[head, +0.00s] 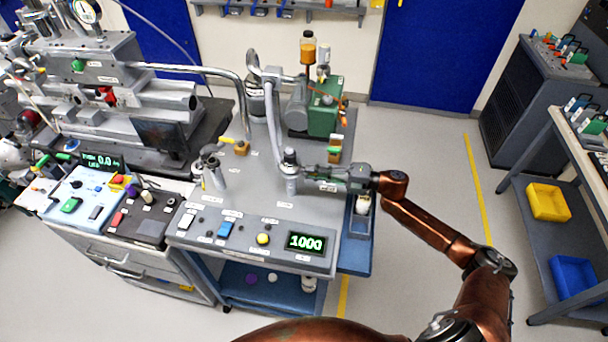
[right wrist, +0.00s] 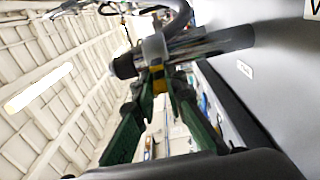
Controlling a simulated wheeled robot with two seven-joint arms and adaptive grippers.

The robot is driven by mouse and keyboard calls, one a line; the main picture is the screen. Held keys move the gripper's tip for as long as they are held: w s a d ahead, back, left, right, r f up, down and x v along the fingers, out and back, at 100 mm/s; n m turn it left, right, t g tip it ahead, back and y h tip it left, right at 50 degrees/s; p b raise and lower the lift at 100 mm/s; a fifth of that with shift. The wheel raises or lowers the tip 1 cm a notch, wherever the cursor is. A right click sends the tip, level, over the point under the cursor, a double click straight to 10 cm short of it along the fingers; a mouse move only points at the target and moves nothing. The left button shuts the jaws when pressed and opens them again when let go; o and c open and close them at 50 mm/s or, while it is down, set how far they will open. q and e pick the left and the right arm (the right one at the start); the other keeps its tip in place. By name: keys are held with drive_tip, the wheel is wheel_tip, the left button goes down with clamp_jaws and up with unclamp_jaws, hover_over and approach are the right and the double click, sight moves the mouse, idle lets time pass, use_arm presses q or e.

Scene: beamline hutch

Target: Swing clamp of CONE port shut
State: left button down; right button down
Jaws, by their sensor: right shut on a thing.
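The port (head: 291,178) with the clamp is a short upright grey metal post with a dark top on the grey cart top; I cannot read its label. In the right wrist view the post (right wrist: 205,43) lies sideways, with a grey clamp collar (right wrist: 154,48) around it and a yellow part below the collar. My right gripper (head: 304,172) reaches in from the right at the post's side. In the right wrist view its green fingers (right wrist: 160,85) close on the yellow part of the clamp. I cannot tell how far the clamp is swung. My left gripper is out of view.
A control panel with a green 1000 display (head: 306,243) lies in front of the post. A green pump (head: 317,112) stands behind, and a curved metal pipe (head: 268,115) rises close by. A second metal fitting (head: 214,172) stands to the left. Open floor lies to the right.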

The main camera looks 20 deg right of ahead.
drive_tip(key=shift+w+d+r, duration=0.1)
drive_tip(key=shift+w+d, duration=0.05)
drive_tip(key=shift+d, duration=0.05)
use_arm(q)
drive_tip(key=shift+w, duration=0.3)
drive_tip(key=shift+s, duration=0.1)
use_arm(e)
drive_tip(key=c, duration=2)
unclamp_jaws()
drive_tip(key=shift+w, duration=0.15)
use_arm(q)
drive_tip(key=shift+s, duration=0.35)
use_arm(e)
drive_tip(key=shift+o, duration=0.2)
drive_tip(key=shift+a, duration=0.1)
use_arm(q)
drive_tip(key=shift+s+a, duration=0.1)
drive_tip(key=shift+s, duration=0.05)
use_arm(e)
drive_tip(key=v, duration=1.2)
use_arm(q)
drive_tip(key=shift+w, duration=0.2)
